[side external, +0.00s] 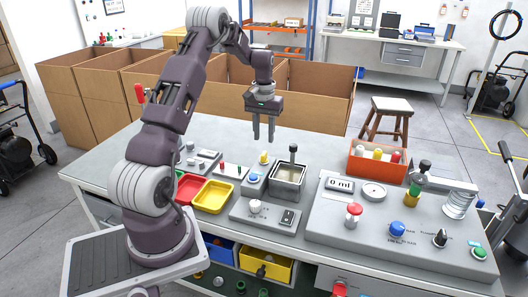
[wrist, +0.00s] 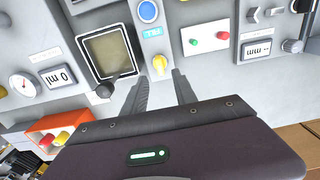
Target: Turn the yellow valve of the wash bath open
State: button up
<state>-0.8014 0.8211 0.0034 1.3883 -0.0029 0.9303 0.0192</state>
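The yellow valve (side external: 263,158) stands on a small grey block beside the wash bath (side external: 288,166), a square metal tank. In the wrist view the valve (wrist: 159,63) shows as a small yellow handle just beyond my fingertips, near a blue "FILL" label. The bath (wrist: 131,74) is to its left there, with murky liquid inside. My gripper (side external: 263,139) points straight down above the valve, apart from it. In the wrist view my gripper (wrist: 160,77) has its two fingers spread with nothing between them.
A blue button (wrist: 148,11) shares the valve's block. A dark-knobbed lever (side external: 293,149) rises at the bath. Yellow (side external: 213,196) and red trays lie to the left. An orange bin (side external: 377,170) and a console (side external: 325,222) stand to the right.

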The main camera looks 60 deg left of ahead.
aim_at(264, 153)
notch_tip(264, 153, down, 7)
grip_shut()
dwell(0.4)
